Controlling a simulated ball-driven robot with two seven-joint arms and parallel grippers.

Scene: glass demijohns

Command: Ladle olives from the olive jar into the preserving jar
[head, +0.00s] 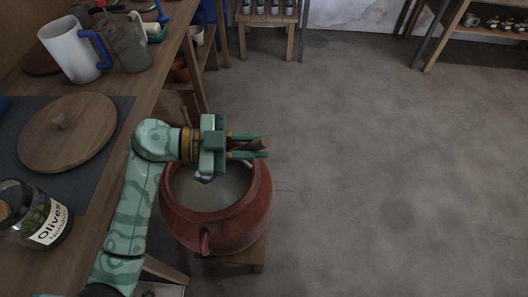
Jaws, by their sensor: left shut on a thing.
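A big reddish clay jar (232,222) stands open on a low wooden stool, with a pale interior. A glass jar labelled "Olives" (44,222) stands at the left edge on the counter, with dark green contents and a cork-like top; which jar the task means by each name I cannot tell for sure. A small shiny metal part (204,179) shows below the gripper; the rest is hidden. My right gripper is out of view.
A round wooden lid (67,132) lies on a dark mat (112,150) on the counter. A white mug with a blue handle (70,50) stands farther back. Shelves with small jars (493,22) stand at the far right. The concrete floor to the right is clear.

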